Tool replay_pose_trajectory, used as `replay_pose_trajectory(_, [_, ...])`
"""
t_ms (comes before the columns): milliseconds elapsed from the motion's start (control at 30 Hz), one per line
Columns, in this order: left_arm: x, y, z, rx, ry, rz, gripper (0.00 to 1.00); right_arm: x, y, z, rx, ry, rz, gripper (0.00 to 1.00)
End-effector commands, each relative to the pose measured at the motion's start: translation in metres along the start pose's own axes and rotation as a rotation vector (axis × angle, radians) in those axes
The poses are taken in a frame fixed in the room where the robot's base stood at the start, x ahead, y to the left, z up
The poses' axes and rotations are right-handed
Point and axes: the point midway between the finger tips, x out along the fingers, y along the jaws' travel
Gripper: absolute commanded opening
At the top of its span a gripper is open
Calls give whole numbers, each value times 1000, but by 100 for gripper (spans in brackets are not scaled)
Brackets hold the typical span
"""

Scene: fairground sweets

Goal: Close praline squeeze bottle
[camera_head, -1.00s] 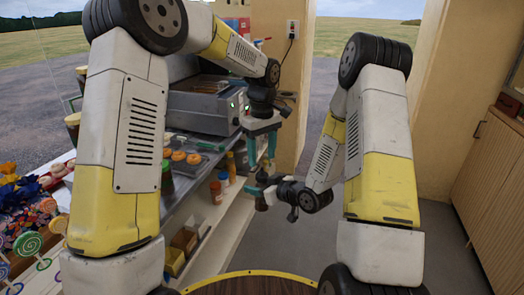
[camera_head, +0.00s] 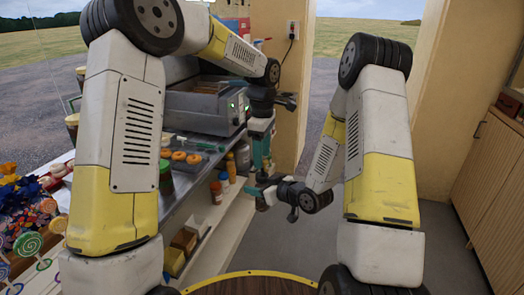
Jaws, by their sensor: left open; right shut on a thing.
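The praline squeeze bottle (camera_head: 261,204) is small and mostly hidden in the head view; a dark brown part of it shows below my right gripper's fingers. My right gripper (camera_head: 260,190) comes in from the right and is shut on it, clear of the counter. My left gripper (camera_head: 262,157) is directly above, pointing down, open, with its teal fingers seen nearly edge-on around or beside the bottle's top. I cannot tell whether they touch it. The bottle's cap is too small and hidden to make out.
A metal fryer (camera_head: 205,108) stands on the counter behind my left arm, with doughnuts (camera_head: 187,157) in front. Lollipops (camera_head: 28,243) are at left. The floor (camera_head: 300,245) at right is clear.

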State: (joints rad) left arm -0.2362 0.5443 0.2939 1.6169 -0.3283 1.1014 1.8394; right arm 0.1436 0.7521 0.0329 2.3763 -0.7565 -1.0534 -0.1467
Motion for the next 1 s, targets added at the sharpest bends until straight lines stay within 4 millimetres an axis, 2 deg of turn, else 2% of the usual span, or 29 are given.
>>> replay_pose_trajectory(200, [36, -1, 0, 1, -1, -4, 56, 0, 0, 0, 0, 1, 0, 30])
replay_pose_trajectory(400, [60, -1, 0, 1, 0, -2, 56, 0, 0, 0, 0, 1, 0, 30])
replay_pose_trajectory(567, [68, 0, 0, 1, 0, -1, 56, 0, 0, 0, 0, 1, 0, 30])
replay_pose_trajectory(833, [69, 0, 0, 1, 0, -1, 56, 0, 0, 0, 0, 1, 0, 30])
replay_pose_trajectory(1000, [68, 0, 0, 1, 0, 0, 23, 0, 0, 0, 0, 1, 0, 30])
